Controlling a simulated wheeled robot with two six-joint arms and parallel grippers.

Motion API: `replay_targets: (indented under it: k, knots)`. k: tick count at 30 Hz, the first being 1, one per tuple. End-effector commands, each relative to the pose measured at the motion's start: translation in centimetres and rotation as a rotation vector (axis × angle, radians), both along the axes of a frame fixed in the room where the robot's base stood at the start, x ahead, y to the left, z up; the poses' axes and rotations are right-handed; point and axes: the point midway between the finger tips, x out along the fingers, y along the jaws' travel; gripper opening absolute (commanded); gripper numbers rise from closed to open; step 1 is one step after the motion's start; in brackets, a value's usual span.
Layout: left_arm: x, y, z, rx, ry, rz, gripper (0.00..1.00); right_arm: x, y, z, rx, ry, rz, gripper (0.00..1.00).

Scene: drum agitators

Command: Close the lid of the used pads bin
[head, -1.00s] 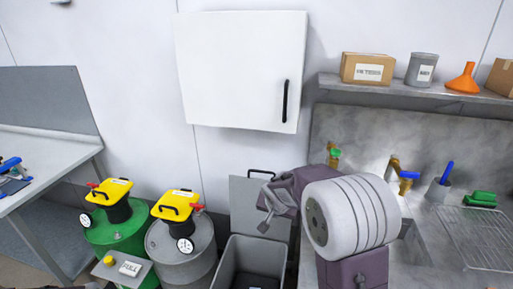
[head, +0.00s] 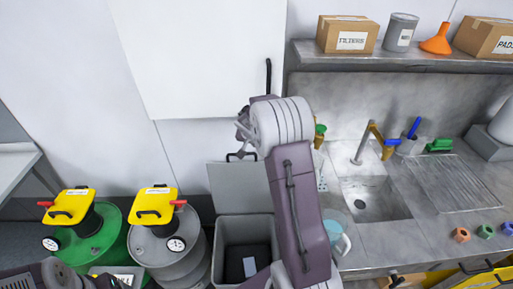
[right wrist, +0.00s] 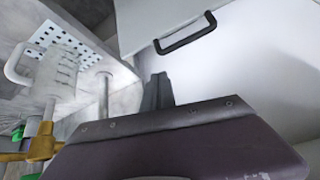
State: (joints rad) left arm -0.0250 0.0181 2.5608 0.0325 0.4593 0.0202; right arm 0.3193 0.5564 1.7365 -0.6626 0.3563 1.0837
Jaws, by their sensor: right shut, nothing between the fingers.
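The used pads bin (head: 231,219) is a grey box at the lower middle of the head view, with its top open. Its grey lid (head: 238,187) stands up behind the opening, with a black handle (head: 243,156) at its top edge. The lid (right wrist: 175,14) and handle (right wrist: 185,34) also show at the top of the right wrist view. My right gripper (head: 241,133) is above the lid's handle in the head view, partly hidden by its wrist. In the wrist view its fingers (right wrist: 157,92) are shut and empty, apart from the handle. My left gripper is not in view.
A green drum (head: 98,243) and a grey drum (head: 168,251) with yellow tops stand left of the bin. A white wall cabinet (head: 195,55) hangs above. The counter with a sink (head: 373,200) and a jug (head: 337,238) is right of my arm.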

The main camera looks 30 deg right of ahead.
Motion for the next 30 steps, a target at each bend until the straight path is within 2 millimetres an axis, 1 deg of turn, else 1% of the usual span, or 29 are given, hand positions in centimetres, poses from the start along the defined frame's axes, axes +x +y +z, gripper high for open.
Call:
replay_targets:
  k: [9, 12, 15, 21, 30]
  knots:
    - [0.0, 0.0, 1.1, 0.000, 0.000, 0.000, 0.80, 2.5, -2.1, -4.8, 0.001, 0.004, 0.000, 0.00]
    - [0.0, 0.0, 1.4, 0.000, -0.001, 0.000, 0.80, 3.2, -2.7, -6.2, 0.002, 0.002, 0.001, 0.00]
    - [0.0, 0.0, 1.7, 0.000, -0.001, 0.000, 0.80, 3.7, -3.1, -7.1, 0.003, 0.002, -0.001, 0.00]
    - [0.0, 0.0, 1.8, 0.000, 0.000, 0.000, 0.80, 4.1, -3.4, -7.9, 0.001, 0.000, 0.001, 0.00]
    - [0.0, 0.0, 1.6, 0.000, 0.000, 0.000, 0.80, 4.2, -3.4, -8.0, 0.001, -0.001, 0.001, 0.00]
